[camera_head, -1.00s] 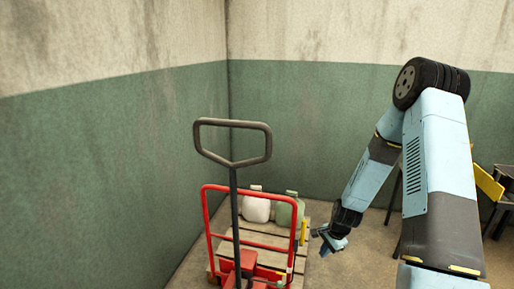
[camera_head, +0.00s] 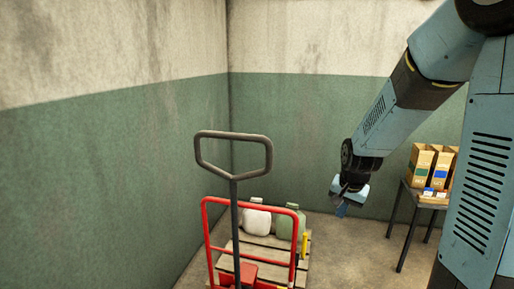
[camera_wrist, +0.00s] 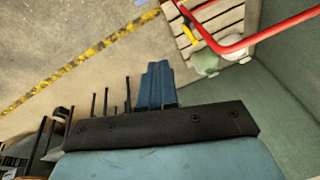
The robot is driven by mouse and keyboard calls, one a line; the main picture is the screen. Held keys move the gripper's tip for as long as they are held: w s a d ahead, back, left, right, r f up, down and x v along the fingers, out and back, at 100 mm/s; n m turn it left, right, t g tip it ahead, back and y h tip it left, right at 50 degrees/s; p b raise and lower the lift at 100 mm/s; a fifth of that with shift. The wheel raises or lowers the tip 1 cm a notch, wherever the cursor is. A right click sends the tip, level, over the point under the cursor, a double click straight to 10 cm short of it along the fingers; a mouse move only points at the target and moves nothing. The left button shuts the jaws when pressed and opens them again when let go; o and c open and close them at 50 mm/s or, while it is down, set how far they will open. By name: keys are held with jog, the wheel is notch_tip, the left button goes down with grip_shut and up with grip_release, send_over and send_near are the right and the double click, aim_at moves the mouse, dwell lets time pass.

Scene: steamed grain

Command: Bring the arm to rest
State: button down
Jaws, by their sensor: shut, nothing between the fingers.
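My gripper (camera_head: 341,208) hangs at the end of my light blue arm, right of the pallet and in front of the green wall band. In the wrist view its blue fingers (camera_wrist: 157,85) are together, with nothing between them. The arm is raised and bent, its forearm sloping down to the left from the upper right of the head view. The gripper is clear of everything around it.
A pallet truck with a red frame (camera_head: 250,201) and dark handle (camera_head: 233,135) carries a wooden pallet (camera_head: 262,245). A white jug (camera_head: 256,219) and green jug (camera_head: 290,222) stand on it. A table (camera_head: 407,190) with cartons (camera_head: 422,165) stands right. Floor between is free.

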jog(key=s+a+r+n+t, duration=0.1)
jog(key=s+r+n, duration=0.5)
jog(key=s+r, duration=1.1)
jog(key=shift+s+a+r+t, duration=0.3)
jog(key=shift+s+t, duration=0.4)
jog(key=shift+s, duration=1.55)
